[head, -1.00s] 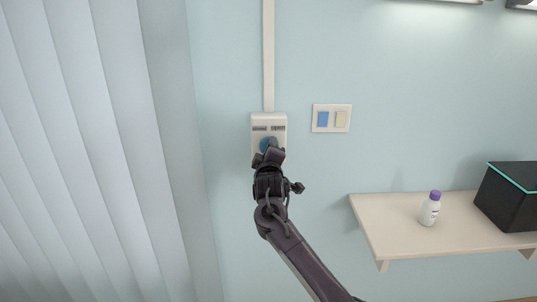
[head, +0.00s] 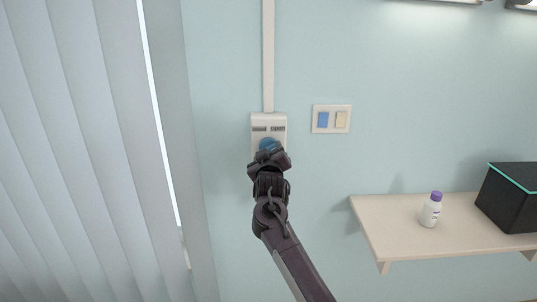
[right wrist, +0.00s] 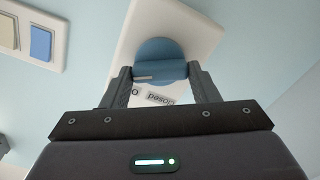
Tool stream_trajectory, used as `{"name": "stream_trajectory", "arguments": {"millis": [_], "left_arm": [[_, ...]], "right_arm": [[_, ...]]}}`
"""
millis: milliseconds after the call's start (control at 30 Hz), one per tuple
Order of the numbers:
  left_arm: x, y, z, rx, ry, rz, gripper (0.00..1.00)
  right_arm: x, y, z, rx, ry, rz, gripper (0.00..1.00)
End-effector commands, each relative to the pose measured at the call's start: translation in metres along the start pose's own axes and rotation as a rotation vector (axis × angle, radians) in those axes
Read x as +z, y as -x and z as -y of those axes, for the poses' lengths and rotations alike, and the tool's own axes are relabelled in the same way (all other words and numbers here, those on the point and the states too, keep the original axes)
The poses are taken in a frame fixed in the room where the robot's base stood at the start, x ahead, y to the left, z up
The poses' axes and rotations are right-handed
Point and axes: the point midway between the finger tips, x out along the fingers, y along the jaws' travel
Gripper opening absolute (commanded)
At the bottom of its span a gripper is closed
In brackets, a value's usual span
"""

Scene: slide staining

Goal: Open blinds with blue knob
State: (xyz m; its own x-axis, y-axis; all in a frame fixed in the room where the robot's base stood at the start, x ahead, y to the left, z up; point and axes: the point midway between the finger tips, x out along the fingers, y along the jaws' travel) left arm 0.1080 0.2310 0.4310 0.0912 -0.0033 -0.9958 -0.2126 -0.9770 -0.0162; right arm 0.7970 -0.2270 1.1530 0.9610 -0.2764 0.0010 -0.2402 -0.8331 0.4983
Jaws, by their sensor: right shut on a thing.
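The blue knob (head: 268,144) sits on a white wall box (head: 269,120) with a conduit running up from it. My right gripper (head: 268,156) is shut on the knob. In the right wrist view, the two fingers hold the raised bar of the blue knob (right wrist: 160,58) from both sides, and the wrist is rotated against the white plate (right wrist: 205,30). A partly hidden label with "CLOSED"-like upside-down lettering, not fully readable, shows below it. The vertical blinds (head: 65,150) hang at the left, with a narrow bright gap near their right edge. My left gripper is not in view.
A double switch plate (head: 331,118) with a blue and a cream rocker is right of the box. A shelf (head: 400,243) at the lower right carries a white bottle with a purple cap (head: 431,210) and a black box (head: 510,197). The wall between is clear.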

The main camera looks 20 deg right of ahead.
Motion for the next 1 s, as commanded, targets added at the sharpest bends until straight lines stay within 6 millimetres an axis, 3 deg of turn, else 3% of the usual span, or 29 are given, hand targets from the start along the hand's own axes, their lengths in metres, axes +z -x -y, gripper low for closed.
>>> {"name": "stream_trajectory", "arguments": {"millis": [467,500,633,1000], "left_arm": [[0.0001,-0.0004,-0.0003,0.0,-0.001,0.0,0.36],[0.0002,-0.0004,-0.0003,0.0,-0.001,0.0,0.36],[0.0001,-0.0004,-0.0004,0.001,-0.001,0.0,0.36],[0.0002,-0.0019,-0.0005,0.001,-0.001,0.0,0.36]], "right_arm": [[0.003,0.0002,0.0017,-0.003,-0.016,0.006,0.32],[0.0029,0.0002,0.0017,-0.003,-0.015,0.006,0.58],[0.0021,0.0002,0.0013,-0.002,-0.015,0.004,0.76],[0.0012,0.004,0.0009,0.0,-0.014,0.001,0.76]]}}
